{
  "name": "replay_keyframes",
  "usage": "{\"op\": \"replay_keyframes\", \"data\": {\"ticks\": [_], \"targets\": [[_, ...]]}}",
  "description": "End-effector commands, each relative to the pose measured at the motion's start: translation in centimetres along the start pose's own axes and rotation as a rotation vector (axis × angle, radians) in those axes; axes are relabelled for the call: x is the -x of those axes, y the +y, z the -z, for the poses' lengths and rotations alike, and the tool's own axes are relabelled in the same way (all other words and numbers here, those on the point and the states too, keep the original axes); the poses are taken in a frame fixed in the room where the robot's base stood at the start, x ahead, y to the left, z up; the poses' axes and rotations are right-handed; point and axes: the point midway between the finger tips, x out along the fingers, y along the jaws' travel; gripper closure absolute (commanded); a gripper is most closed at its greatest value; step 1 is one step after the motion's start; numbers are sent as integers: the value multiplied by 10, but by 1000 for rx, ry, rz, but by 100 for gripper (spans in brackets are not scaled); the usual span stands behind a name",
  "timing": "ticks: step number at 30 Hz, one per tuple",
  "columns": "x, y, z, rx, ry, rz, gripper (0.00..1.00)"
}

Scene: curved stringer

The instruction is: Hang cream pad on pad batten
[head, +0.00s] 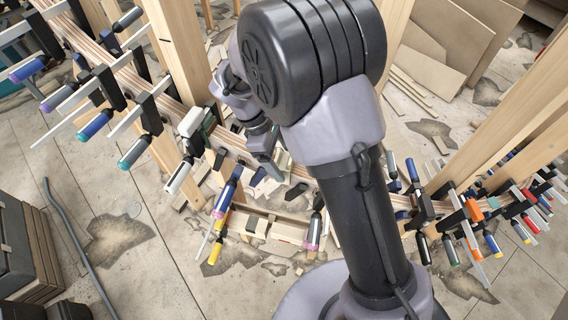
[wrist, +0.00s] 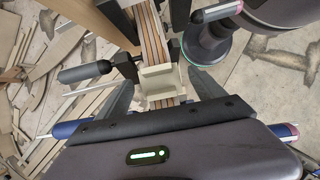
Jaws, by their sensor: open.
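In the wrist view a cream pad (wrist: 157,82) sits against the striped laminated stringer (wrist: 153,30), between my two fingers. My gripper (wrist: 163,80) is open around it, with one dark finger on each side and gaps showing between fingers and pad. In the head view my gripper (head: 266,168) is down at the curved stringer (head: 180,108), partly hidden by my arm. The pad between the fingers is hard to make out there. A low wooden batten (head: 275,214) runs between posts below the stringer, with cream blocks (head: 257,225) at it; it looks like the pad batten.
Several bar clamps with coloured handles (head: 132,152) crowd the stringer on both sides of my gripper. A clamp with a dark handle (wrist: 85,73) is close left of the pad. Upright wooden posts (head: 178,45) stand nearby. Open floor (head: 150,265) lies at lower left.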

Motion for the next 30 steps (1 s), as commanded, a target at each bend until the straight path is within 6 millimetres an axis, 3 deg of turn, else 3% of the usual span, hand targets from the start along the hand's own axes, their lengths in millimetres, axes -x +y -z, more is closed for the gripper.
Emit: {"op": "replay_keyframes", "data": {"ticks": [1, 11, 19, 27, 30], "targets": [[0, 0, 0, 0, 0, 0, 22], [1, 0, 0, 0, 0, 0, 87], [8, 0, -3, 0, 2, -2, 88], [73, 1, -30, -1, 3, -3, 88], [88, 0, -36, -1, 1, -1, 88]]}}
